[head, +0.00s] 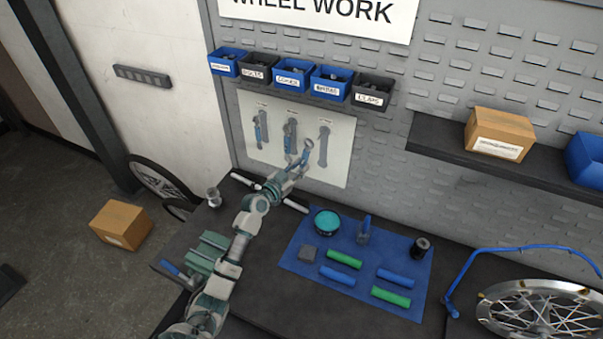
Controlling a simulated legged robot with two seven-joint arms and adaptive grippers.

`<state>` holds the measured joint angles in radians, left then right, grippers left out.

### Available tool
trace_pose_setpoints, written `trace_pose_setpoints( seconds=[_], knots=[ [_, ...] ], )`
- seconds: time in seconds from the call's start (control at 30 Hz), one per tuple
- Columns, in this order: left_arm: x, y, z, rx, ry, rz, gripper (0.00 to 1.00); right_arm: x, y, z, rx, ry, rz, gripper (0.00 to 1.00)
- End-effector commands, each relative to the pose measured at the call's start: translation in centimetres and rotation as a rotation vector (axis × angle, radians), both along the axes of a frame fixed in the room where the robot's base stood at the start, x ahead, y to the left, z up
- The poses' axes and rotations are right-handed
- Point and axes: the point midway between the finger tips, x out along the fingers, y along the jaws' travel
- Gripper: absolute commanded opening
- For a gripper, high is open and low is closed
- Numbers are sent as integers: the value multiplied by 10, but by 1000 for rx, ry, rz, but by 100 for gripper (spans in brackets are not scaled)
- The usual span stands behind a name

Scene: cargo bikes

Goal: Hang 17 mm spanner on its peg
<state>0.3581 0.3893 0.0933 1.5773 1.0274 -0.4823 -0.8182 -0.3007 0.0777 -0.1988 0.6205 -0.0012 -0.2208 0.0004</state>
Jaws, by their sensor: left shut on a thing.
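My left gripper (298,168) is in front of the pale tool board (338,172), at its lower middle. It is shut on a small spanner (307,150), which sticks up from the fingers. The spanner is too small to read its size, and I cannot tell whether it touches the board. The board has three tool places with small labels above. A spanner hangs at the left place (258,131) and another at the middle place (290,136). The right place (323,146) shows a grey spanner shape that looks like a bare outline. My right gripper is out of view.
A row of blue and black bins (292,76) is fixed above the board. Below, a blue mat (305,262) on the dark bench holds a teal tin (327,221), grips and small parts. A green vice (205,254) stands at the left; a wheel (540,310) lies at the right.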

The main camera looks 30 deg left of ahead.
Motion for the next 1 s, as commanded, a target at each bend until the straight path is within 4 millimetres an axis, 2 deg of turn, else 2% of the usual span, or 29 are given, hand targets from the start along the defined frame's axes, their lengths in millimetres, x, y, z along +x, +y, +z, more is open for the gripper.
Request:
trace_pose_setpoints(
  seconds=[0.3,0.63,0.73,0.87,1.0],
  knots=[
    [22,-12,1,9,-2,-2,0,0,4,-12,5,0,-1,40],
    [43,-3,-3,2,-2,-3,0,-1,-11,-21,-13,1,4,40],
    [47,-1,-7,3,-1,-4,0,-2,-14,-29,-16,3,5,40],
    [52,-2,-9,4,-2,-3,0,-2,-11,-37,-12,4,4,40],
    [54,-2,-10,3,-1,-2,0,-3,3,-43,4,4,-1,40]
  ],
)
